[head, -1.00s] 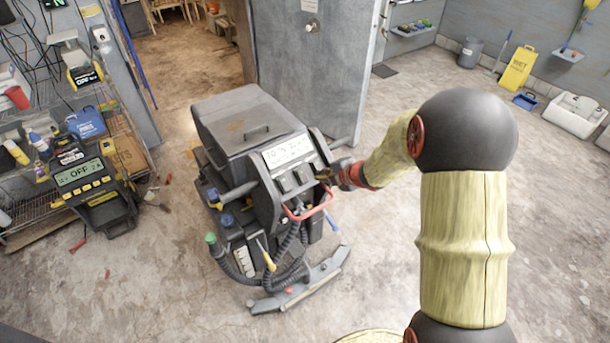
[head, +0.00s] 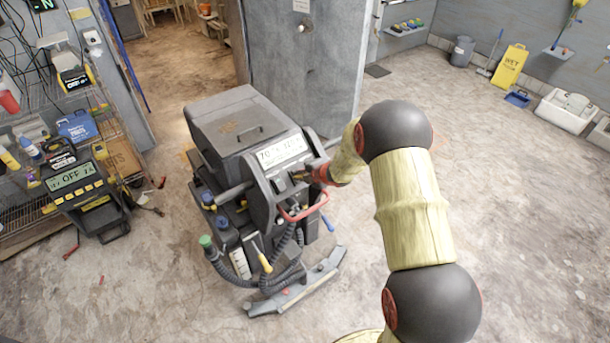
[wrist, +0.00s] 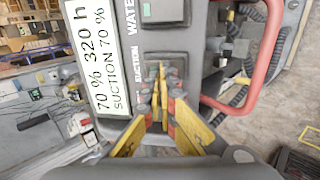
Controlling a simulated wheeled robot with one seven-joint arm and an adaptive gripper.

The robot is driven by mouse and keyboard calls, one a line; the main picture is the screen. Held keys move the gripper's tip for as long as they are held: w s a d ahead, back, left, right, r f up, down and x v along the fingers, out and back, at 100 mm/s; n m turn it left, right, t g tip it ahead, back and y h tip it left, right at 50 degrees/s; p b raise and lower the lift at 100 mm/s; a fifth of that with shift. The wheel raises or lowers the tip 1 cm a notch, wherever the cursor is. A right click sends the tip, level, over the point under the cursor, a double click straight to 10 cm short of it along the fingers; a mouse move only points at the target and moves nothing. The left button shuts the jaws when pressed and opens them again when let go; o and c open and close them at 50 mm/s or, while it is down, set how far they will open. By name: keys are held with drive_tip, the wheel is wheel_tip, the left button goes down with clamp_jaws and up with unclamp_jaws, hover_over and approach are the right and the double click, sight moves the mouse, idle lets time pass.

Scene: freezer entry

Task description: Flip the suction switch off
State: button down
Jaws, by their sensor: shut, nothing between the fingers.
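The grey floor-cleaning machine (head: 235,125) stands in the middle of the head view, its control panel facing me. In the wrist view its display (wrist: 97,50) reads "70 % 320 h" and "SUCTION 70 %". The suction switch (wrist: 178,70) is a dark block beside the word SUCTION, largely covered by my fingers, so its position cannot be told. The water switch (wrist: 163,10) is beside it at the top edge. My gripper (wrist: 160,72) is shut and empty, fingertips at the suction switch; contact cannot be told. In the head view my gripper (head: 303,176) is at the panel's right part.
A red handle (wrist: 268,60) curves beside the panel, close to my gripper. Hoses (head: 290,260) and a squeegee bar (head: 295,290) are low on the machine. A shelf rack (head: 110,130) stands left, and a grey door (head: 300,70) behind. Floor at right is open.

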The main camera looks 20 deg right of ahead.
drive_tip(key=shift+w+a+f, duration=0.1)
drive_tip(key=shift+w+f, duration=0.15)
drive_tip(key=shift+w+r+p, duration=0.1)
drive_tip(key=shift+r+p, duration=0.1)
drive_tip(key=shift+p, duration=0.75)
drive_tip(key=p, duration=0.1)
drive_tip(key=g+p, duration=0.1)
drive_tip(key=p, duration=0.1)
drive_tip(key=shift+w+a, duration=0.1)
drive_tip(key=shift+w, duration=0.15)
drive_tip(key=shift+f, duration=0.35)
drive_tip(key=shift+r, duration=0.15)
drive_tip(key=shift+r+p, duration=0.55)
drive_tip(key=shift+r, duration=0.15)
